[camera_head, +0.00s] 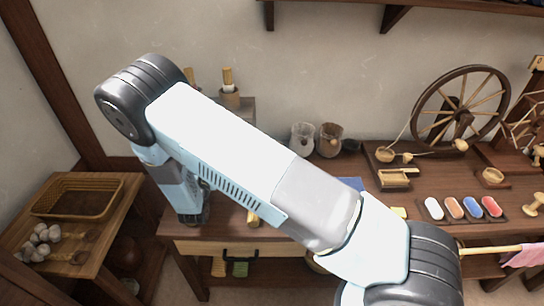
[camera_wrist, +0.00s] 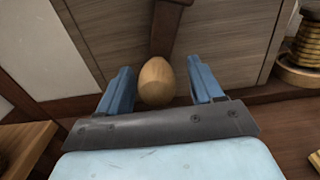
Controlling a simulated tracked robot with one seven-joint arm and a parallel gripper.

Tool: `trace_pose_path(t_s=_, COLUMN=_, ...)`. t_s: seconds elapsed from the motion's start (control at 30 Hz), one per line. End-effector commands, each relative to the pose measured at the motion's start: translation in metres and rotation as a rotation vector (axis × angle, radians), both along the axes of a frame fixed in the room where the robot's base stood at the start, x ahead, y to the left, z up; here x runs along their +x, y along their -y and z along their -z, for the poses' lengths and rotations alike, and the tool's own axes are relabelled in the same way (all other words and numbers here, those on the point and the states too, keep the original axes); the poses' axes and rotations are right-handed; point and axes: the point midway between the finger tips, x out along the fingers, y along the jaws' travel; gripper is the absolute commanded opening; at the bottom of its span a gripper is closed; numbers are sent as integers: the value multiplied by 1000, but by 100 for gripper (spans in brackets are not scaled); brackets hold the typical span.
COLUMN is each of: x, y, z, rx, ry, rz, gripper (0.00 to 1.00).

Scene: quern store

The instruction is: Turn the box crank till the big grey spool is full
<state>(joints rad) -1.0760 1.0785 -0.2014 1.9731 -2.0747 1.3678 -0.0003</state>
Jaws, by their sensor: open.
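In the wrist view, an egg-shaped wooden knob (camera_wrist: 157,82) sits at the end of a dark crank arm (camera_wrist: 166,28). Behind it is the grey-brown panelled face of a box (camera_wrist: 230,40). My gripper (camera_wrist: 161,80) is open, with one blue finger on each side of the knob. The knob is nearer the left finger, and a gap shows at the right one. In the head view my arm covers the middle, hiding the crank and most of the box. I cannot make out the big grey spool in either view.
The head view shows a spinning wheel (camera_head: 459,110) at right, a tray of coloured pieces (camera_head: 505,211), and two jars (camera_head: 329,140) at the back. A basket (camera_head: 77,194) stands on the left side table. A ringed wooden object (camera_wrist: 302,50) is close right in the wrist view.

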Motion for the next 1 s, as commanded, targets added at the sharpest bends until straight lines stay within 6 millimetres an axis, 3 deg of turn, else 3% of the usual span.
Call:
trace_pose_path(t_s=0.27, x=-4, y=0, z=0, rx=0, ry=0, rz=0, gripper=66)
trace_pose_path(t_s=1.0, x=-62, y=-5, z=0, rx=1, ry=1, rz=0, gripper=66)
